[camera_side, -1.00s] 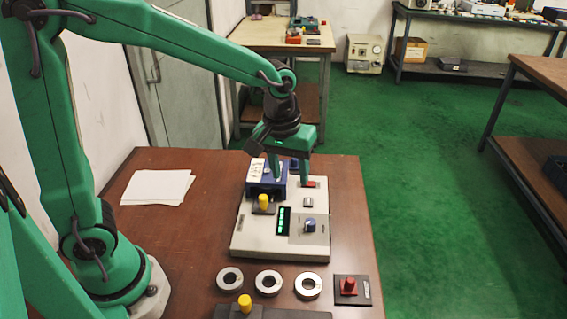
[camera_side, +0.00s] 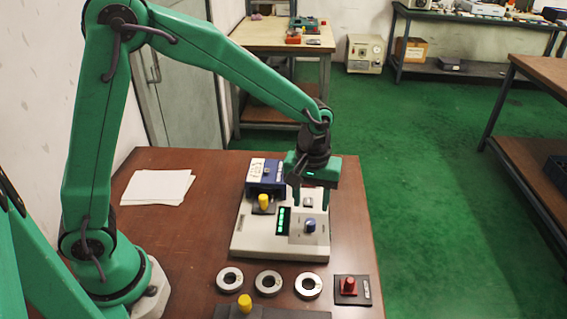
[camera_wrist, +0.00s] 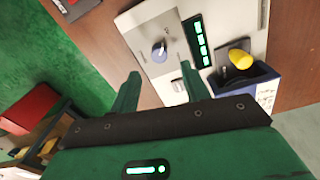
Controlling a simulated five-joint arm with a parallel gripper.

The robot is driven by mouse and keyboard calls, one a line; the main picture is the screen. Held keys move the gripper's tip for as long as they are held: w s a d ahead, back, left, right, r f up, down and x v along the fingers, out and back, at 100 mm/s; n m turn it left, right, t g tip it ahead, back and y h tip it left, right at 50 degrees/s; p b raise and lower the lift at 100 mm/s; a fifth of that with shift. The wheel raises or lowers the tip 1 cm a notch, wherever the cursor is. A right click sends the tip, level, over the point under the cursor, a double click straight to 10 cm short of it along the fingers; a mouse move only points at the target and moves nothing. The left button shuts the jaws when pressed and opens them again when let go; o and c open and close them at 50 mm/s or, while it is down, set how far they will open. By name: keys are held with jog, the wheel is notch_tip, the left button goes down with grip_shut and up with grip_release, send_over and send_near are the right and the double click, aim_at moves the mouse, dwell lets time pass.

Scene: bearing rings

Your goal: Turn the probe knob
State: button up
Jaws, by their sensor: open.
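My gripper (camera_side: 311,203) is open and empty, above the tester and a little behind the knob. Its two green fingers also show in the wrist view (camera_wrist: 159,75), apart from the knob. A small pale button (camera_side: 308,202) lies behind the knob, partly near the fingers.
A blue box (camera_side: 262,176) and a yellow knob (camera_side: 264,202) on a black block stand at the tester's left. Three steel rings (camera_side: 268,284) lie in front, beside a red knob on a dark plate (camera_side: 351,288). White papers (camera_side: 158,187) lie at the left.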

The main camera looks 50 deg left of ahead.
aim_at(310, 221)
jog(key=shift+f, duration=3.1)
jog(key=shift+c, duration=0.3)
jog(key=c, duration=0.9)
